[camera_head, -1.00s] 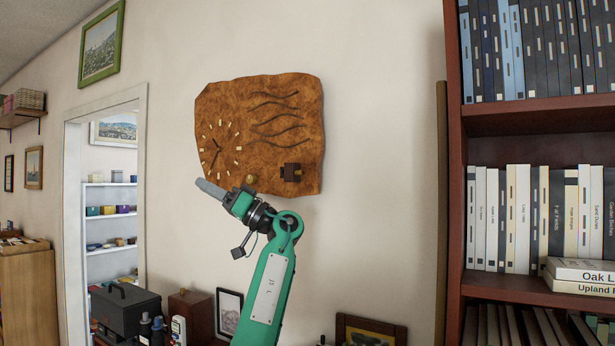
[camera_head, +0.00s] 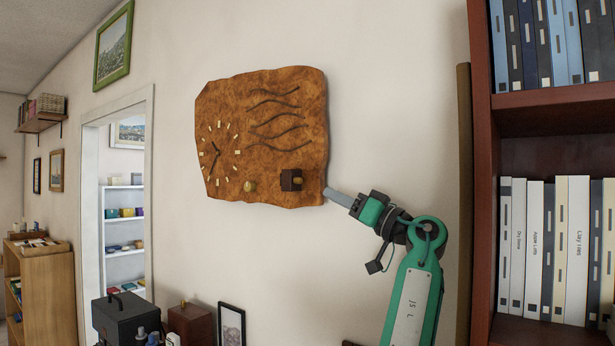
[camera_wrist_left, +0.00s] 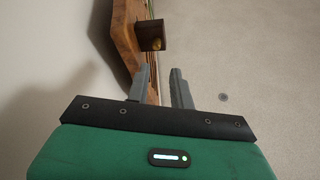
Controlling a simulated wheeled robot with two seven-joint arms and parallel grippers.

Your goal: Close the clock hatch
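The wall clock (camera_head: 240,95) is an irregular burl-wood slab with a dial at its left, carved wavy lines, a round brass knob (camera_head: 249,186) and a small dark block (camera_head: 291,180) low on its front. I cannot tell from these views how far its hatch stands open. My left gripper (camera_head: 326,191) is at the slab's lower right edge; I cannot tell whether it touches. In the left wrist view its two grey fingers (camera_wrist_left: 159,74) are apart with nothing held. The slab's edge (camera_wrist_left: 128,35) and the dark block (camera_wrist_left: 150,34) show just beyond them. My right gripper is out of view.
A tall dark-red bookcase (camera_head: 482,150) stands close on the right of my left arm. A dark case (camera_head: 122,318), a brown box (camera_head: 190,326) and a framed picture (camera_head: 231,325) are below the clock. A doorway (camera_head: 148,190) opens at left.

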